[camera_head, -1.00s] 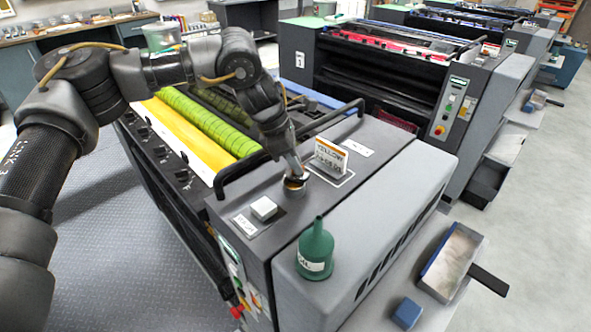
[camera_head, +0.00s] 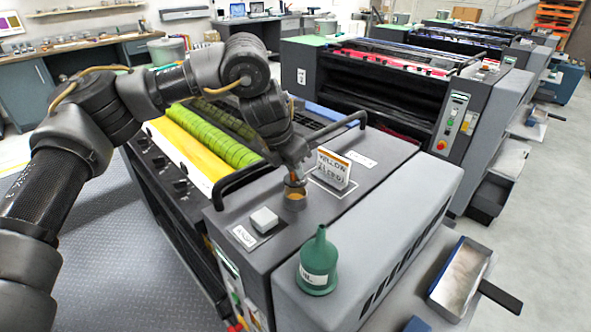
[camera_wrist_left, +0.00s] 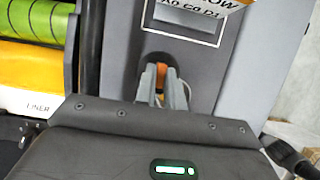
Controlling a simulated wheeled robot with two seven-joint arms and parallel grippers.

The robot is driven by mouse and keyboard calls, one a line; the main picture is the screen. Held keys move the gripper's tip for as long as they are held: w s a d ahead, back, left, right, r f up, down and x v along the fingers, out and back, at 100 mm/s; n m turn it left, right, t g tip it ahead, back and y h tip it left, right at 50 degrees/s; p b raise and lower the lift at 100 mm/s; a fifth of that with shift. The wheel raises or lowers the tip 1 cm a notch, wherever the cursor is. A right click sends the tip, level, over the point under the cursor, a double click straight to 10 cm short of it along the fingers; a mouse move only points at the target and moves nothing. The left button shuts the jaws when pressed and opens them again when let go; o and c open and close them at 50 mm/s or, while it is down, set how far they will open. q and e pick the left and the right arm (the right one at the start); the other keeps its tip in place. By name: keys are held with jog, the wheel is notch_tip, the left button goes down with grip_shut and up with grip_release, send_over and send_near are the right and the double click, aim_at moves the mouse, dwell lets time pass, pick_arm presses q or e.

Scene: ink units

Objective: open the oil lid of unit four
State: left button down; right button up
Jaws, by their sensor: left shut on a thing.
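The near ink unit (camera_head: 385,165) has green and yellow rollers and a "YELLOW" sign; no unit number is readable on it. A brass-coloured round oil neck (camera_head: 295,201) stands on its grey top. My left gripper (camera_head: 294,178) points down just over this neck, shut on a small orange piece that looks like the oil lid. In the left wrist view the fingers (camera_wrist_left: 161,85) close around the orange lid (camera_wrist_left: 161,72), over a dark round spot. The fingers hide much of the lid, and I cannot tell whether it still touches the neck. My right gripper is out of view.
A green oil can (camera_head: 318,263) stands on the unit's front cover. An open tray (camera_head: 461,275) lies at the right. Another unit (camera_head: 375,95) stands behind.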

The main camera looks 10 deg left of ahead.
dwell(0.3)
pick_arm(q)
jog(key=c, duration=1.5)
grip_release()
jog(key=shift+s+a+r, duration=0.1)
jog(key=shift+a+r, duration=0.05)
jog(key=shift+r, duration=0.35)
jog(key=b+v, duration=0.1)
jog(key=v, duration=0.8)
jog(key=shift+s+r, duration=0.3)
jog(key=shift+r, duration=0.05)
